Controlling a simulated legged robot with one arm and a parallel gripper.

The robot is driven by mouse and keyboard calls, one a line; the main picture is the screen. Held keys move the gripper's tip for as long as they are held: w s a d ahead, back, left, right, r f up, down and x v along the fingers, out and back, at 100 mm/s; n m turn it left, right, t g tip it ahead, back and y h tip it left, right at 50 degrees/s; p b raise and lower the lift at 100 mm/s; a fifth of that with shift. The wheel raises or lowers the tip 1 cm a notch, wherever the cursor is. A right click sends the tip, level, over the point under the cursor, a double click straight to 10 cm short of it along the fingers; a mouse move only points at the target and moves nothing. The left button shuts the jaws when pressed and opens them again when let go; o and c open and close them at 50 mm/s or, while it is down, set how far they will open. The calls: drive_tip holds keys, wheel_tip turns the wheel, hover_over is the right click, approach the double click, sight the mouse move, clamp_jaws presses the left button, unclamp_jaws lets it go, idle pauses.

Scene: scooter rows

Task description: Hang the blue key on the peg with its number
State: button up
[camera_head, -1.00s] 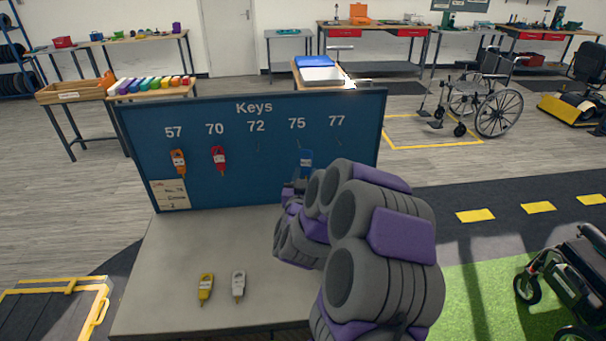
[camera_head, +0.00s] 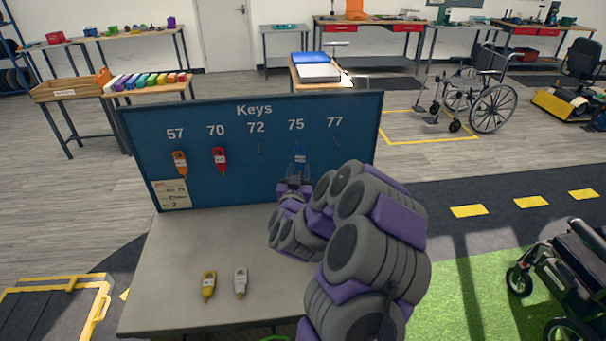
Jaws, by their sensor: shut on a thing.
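The blue key (camera_head: 300,156) is in front of the key board (camera_head: 240,187), just below the number 75. My gripper (camera_head: 297,176) is shut on the blue key from below. I cannot tell whether the key touches the board or its peg, which the key hides. The board carries the numbers 57, 70, 72, 75 and 77. An orange key (camera_head: 180,164) hangs under 57 and a red key (camera_head: 219,160) under 70. The pegs under 72 (camera_head: 258,147) and 77 (camera_head: 336,142) are bare. The number on the blue key is too small to read.
A yellow key (camera_head: 209,286) and a white key (camera_head: 240,282) lie on the grey tabletop (camera_head: 170,260) before the board. A paper note (camera_head: 173,196) is on the board's lower left. A wheelchair (camera_head: 478,95) stands well behind at the right.

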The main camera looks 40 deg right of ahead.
drive_tip(key=shift+w+a+r, duration=0.15)
drive_tip(key=shift+w+a, duration=0.15)
drive_tip(key=shift+w, duration=0.15)
drive_tip(key=d, duration=0.1)
drive_tip(key=w+d, duration=0.1)
drive_tip(key=w+d+f, duration=0.1)
drive_tip(key=shift+d, duration=0.2)
drive_tip(key=shift+w+d+f, duration=0.2)
drive_tip(key=shift+w, duration=0.35)
drive_tip(key=shift+w+d+f, duration=0.2)
drive_tip(key=shift+w, duration=0.3)
drive_tip(key=shift+a, duration=0.1)
drive_tip(key=shift+a, duration=0.25)
